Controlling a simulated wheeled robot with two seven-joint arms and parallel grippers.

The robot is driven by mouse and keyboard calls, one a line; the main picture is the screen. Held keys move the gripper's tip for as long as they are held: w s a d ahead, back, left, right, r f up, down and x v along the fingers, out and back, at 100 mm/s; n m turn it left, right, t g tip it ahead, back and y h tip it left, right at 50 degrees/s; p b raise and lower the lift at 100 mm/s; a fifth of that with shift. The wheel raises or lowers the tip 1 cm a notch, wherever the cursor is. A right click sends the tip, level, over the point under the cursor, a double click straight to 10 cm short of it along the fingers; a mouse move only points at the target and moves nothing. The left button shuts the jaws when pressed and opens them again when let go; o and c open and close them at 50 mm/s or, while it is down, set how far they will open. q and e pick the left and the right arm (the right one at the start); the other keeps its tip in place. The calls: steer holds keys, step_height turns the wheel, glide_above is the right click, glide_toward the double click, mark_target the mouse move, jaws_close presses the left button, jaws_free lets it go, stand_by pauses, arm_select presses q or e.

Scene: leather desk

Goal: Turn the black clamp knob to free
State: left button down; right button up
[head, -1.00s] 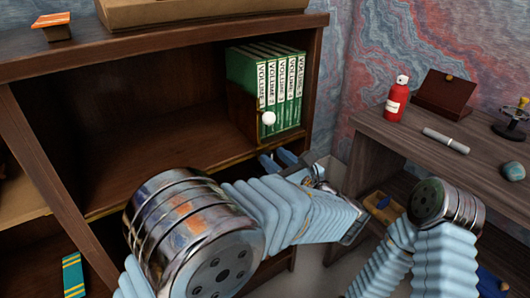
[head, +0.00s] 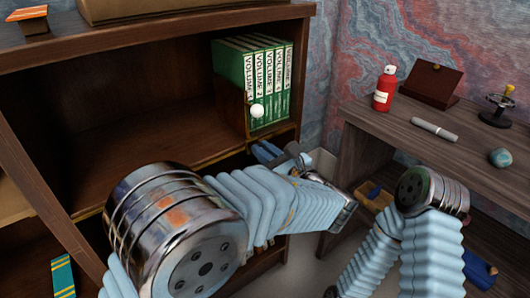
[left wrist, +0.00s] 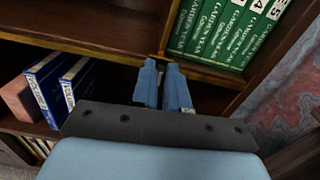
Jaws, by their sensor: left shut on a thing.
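I cannot make out the black clamp knob in either view. My left gripper (head: 268,152) is at the front of the bookcase, just below the shelf with the green books. In the left wrist view its two blue fingers (left wrist: 163,88) are close together at the brass-coloured shelf edge (left wrist: 166,50). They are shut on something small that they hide. A brown bookend with a white knob (head: 257,111) stands against the green volumes (head: 262,75), above the gripper.
Blue books (left wrist: 65,88) stand on the lower shelf, left of the fingers. The desk (head: 420,150) at the right holds a red bottle (head: 385,90), a brown box (head: 430,85), a marker (head: 434,130), a small black stand (head: 497,108) and a round stone (head: 500,158).

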arm_select(q)
steer(key=shift+s+a+f+n+b, duration=0.2)
steer(key=shift+f+n+b, duration=0.15)
steer(key=shift+n+b, duration=2.65)
steer(key=shift+s+a+f+n+b, duration=0.15)
steer(key=shift+f+n+b, duration=0.15)
steer(key=shift+n+b, duration=2.7)
steer(key=shift+s+a+f+n+b, duration=0.2)
steer(key=shift+f+n+b, duration=0.15)
steer(key=shift+n+b, duration=2.65)
arm_select(e)
step_height(320, 180, down, 19)
steer(key=d+b, duration=0.1)
steer(key=shift+w+d, duration=0.3)
steer(key=shift+w, duration=0.15)
arm_select(q)
steer(key=shift+m, duration=0.4)
steer(key=c, duration=1.1)
jaws_free()
steer(key=shift+c, duration=0.2)
steer(key=shift+r, duration=0.1)
steer(key=p+v, duration=0.1)
steer(key=v, duration=1.2)
steer(key=shift+s+d+p, duration=0.25)
steer(key=shift+s+p, duration=0.1)
arm_select(e)
steer(key=shift+r, duration=0.85)
